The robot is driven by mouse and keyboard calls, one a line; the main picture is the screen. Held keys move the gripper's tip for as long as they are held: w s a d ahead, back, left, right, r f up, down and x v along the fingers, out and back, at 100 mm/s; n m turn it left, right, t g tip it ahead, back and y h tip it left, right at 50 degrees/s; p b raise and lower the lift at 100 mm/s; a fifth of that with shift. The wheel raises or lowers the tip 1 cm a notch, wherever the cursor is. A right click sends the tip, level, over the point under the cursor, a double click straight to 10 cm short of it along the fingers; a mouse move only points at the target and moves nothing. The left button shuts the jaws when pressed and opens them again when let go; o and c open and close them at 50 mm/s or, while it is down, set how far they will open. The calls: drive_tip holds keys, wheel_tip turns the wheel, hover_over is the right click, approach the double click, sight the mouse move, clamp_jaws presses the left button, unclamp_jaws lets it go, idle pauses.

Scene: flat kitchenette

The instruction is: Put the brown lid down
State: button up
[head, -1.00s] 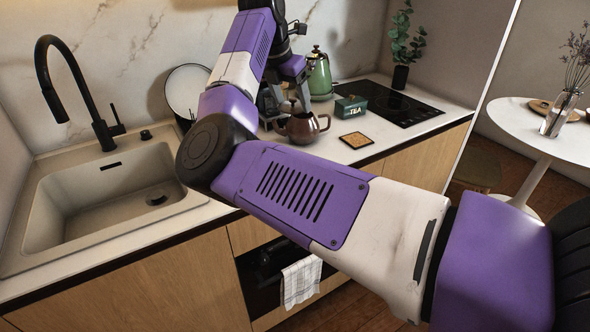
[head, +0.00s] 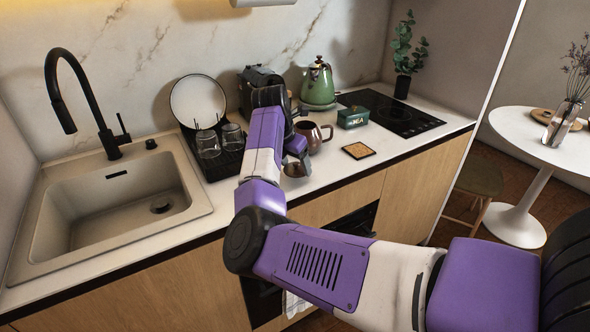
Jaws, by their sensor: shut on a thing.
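My gripper (head: 297,157) is shut on the brown lid (head: 295,170), near the front edge of the counter. The lid is small and partly hidden behind my gripper and wrist. I cannot tell whether it touches the counter. The brown teapot (head: 315,137) stands just behind and to the right of my gripper, with its top open and its handle to the right. Its left side is partly hidden by my arm.
A drying rack (head: 220,163) with glasses (head: 208,143) stands left, beside the sink (head: 110,205).

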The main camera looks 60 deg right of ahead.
drive_tip(key=shift+f, duration=1.15)
drive_tip(key=shift+f, duration=0.15)
drive_tip(key=o, duration=1.4)
drive_tip(key=shift+c, duration=0.2)
drive_tip(key=b+v, duration=0.1)
drive_tip(key=v, duration=1.1)
drive_tip(key=shift+d, duration=0.1)
